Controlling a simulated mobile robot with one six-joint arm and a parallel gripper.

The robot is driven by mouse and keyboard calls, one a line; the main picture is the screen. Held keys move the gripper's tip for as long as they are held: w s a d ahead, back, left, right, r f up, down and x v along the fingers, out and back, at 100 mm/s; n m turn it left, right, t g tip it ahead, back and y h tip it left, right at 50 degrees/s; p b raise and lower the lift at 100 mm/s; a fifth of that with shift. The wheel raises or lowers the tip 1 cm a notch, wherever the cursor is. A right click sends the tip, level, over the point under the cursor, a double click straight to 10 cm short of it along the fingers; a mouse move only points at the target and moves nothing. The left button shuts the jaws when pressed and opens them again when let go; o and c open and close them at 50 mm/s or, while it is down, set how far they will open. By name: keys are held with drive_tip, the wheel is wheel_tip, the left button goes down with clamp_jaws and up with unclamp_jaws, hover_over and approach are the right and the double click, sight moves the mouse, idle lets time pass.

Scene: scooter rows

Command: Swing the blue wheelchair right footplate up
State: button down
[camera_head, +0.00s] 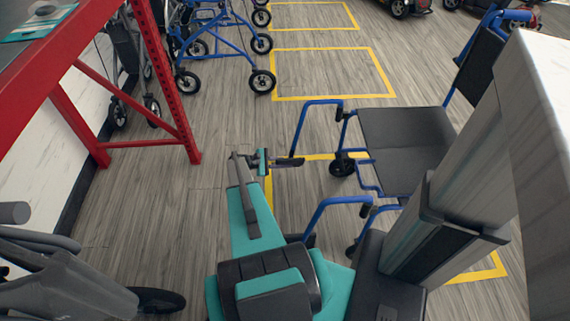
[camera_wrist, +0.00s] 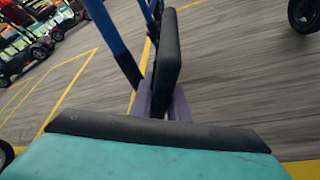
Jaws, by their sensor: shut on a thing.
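The blue wheelchair (camera_head: 408,140) stands at the right in the head view, its black seat and backrest to the right of its legrests. Its right footplate (camera_head: 290,162) is a dark plate at the lower end of the far blue legrest tube (camera_head: 321,103). My gripper (camera_head: 263,161) has reached this plate from the left and is shut on it. In the wrist view, the footplate (camera_wrist: 168,48) runs up from between my gripper's purple fingers (camera_wrist: 162,104), beside the blue tube (camera_wrist: 121,52). The plate's exact tilt is hard to judge. The left footplate is mostly hidden behind my arm.
The near legrest tube (camera_head: 338,204) is close to my arm. A blue rollator (camera_head: 222,45) stands at the top. A red rack post (camera_head: 166,90) rises at the left, with a grey mobility device (camera_head: 70,285) at lower left. Floor left of my gripper is clear.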

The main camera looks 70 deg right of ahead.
idle(0.4)
drive_tip(key=c, duration=1.7)
unclamp_jaws()
drive_tip(key=shift+w+r, duration=0.1)
drive_tip(key=shift+w, duration=0.05)
